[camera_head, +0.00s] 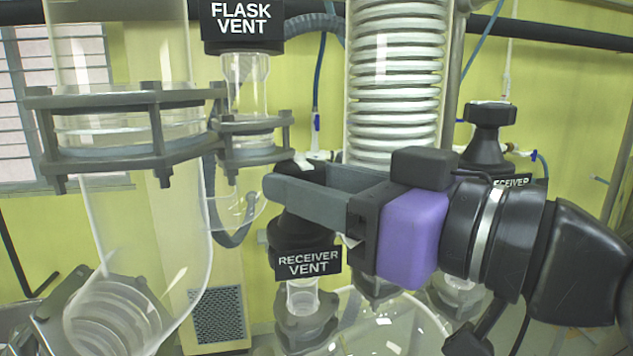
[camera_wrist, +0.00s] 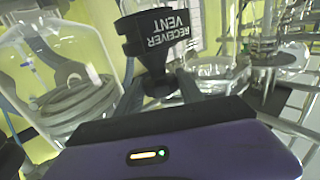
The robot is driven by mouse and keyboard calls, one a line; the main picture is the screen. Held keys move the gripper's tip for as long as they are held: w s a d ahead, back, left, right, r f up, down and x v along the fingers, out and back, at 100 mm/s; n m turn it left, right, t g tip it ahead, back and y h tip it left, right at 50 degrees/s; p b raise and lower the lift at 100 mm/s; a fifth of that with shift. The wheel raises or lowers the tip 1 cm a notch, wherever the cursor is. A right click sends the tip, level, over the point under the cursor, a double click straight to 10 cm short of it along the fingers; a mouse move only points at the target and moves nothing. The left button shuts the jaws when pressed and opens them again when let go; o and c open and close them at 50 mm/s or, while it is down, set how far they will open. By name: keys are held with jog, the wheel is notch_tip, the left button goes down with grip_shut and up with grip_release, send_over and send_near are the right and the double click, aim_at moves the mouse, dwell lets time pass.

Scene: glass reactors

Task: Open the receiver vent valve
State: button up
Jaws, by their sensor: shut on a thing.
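The receiver vent valve (camera_head: 296,234) is a black knob and body with a plate lettered "RECEIVER VENT" (camera_head: 308,263), left of my wrist in the head view. My gripper (camera_head: 285,184) reaches it from the right, with its grey fingers level around the knob's upper part. The near finger hides much of the knob. In the wrist view the valve (camera_wrist: 149,58) shows with its lettering upside down, and my gripper's fingers (camera_wrist: 158,88) lie on either side of its black lower end in the picture. The gripper is shut on the knob. The valve's inner opening cannot be seen.
The flask vent (camera_head: 242,24) and its glass neck stand up and left of my fingers. A large glass column with a metal flange (camera_head: 110,150) is at left. A coiled condenser (camera_head: 396,80) rises behind my gripper. Another black valve knob (camera_head: 490,115) stands at right, its label partly hidden.

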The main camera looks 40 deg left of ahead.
jog(key=o, duration=1.4)
jog(key=shift+w, duration=0.1)
jog(key=shift+m+t, duration=0.4)
jog(key=shift+t, duration=0.3)
